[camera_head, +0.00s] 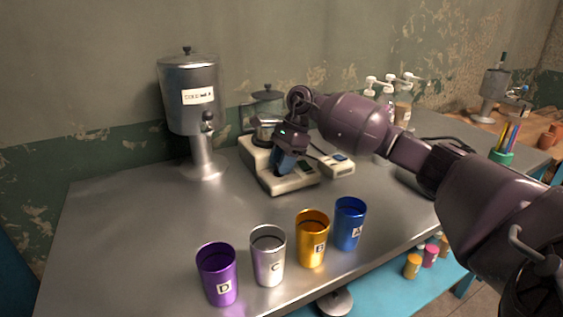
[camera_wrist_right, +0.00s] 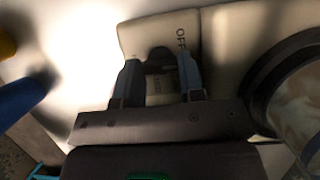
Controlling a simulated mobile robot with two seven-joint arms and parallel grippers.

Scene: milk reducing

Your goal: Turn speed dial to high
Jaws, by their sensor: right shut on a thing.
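A cream hot-plate unit (camera_head: 262,172) stands on the metal table, with a glass vessel on its back part. My right gripper (camera_head: 281,168) reaches down to the front of this unit. In the right wrist view my right gripper (camera_wrist_right: 158,72) has its two blue-grey fingers on either side of a dark dial (camera_wrist_right: 160,58), shut on it. An "OFF" label shows on the cream panel (camera_wrist_right: 215,38) beside the dial. The dial's pointer and a second label are too dark or covered to read. In the head view my gripper hides the dial. My left gripper is in neither view.
Purple, silver, gold and blue cups (camera_head: 270,255) stand along the table's front. A tall metal dispenser (camera_head: 192,95) stands behind on the left. A small cream box (camera_head: 338,165) is right of the unit, and pump bottles (camera_head: 402,112) stand behind my arm. The left table area is clear.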

